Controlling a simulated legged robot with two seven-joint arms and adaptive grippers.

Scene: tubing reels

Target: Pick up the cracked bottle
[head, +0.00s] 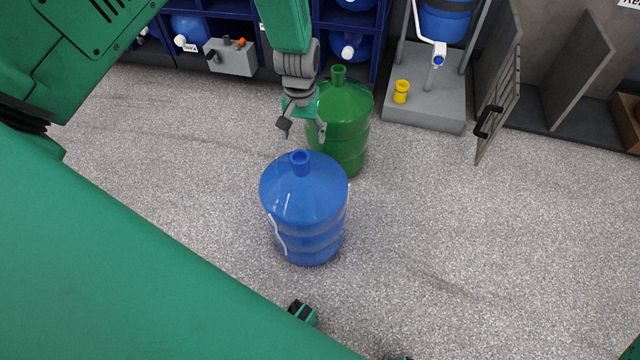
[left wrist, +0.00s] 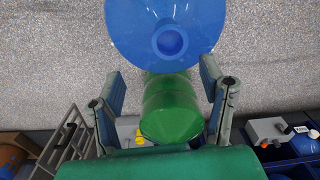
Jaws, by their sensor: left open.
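A blue bottle (head: 305,205) stands upright on the floor in the middle of the head view. Pale, jagged crack-like lines run down its left side, with another pale mark at its right shoulder. My left gripper (head: 302,130) hangs open and empty above and behind its neck, in front of a green bottle (head: 342,112) that stands upright just behind. In the left wrist view the blue bottle's top and neck (left wrist: 170,41) lie beyond the spread fingers (left wrist: 162,72), and the green bottle (left wrist: 170,105) shows between them.
A blue shelf rack (head: 252,60) with several blue bottles and a grey box (head: 230,57) stand at the back. A grey stand (head: 425,100) holds a yellow cup (head: 401,91). An open barred door (head: 497,105) is at right. Floor right of the bottles is clear.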

